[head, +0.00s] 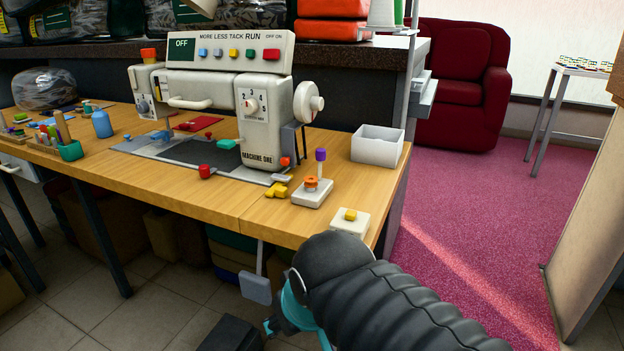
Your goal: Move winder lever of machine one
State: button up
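Machine one (255,110) is a cream sewing machine on the wooden table, marked "MACHINE ONE". In front of its right end sits a small white unit (312,196) with an orange bobbin-like piece (311,183) and an upright post with a purple top (320,155). This looks like the winder, and the post may be its lever. A white block with a yellow piece (350,215) lies nearer the table corner. My gripper (290,322), with teal parts, is low in front of the table edge, apart from these things. My dark arm hides much of it, so its opening is unclear.
The wooden table (225,212) has its front edge between my gripper and the winder. A white open bin (377,146) stands behind the winder. A grey plate (255,287) hangs below the table front. Pink carpet (475,210) lies open at right.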

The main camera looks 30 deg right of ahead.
aim_at(321, 154)
jog(key=k, duration=0.5)
jog(key=u, duration=1.25)
jog(key=i, duration=0.8)
jog(key=z, duration=1.85)
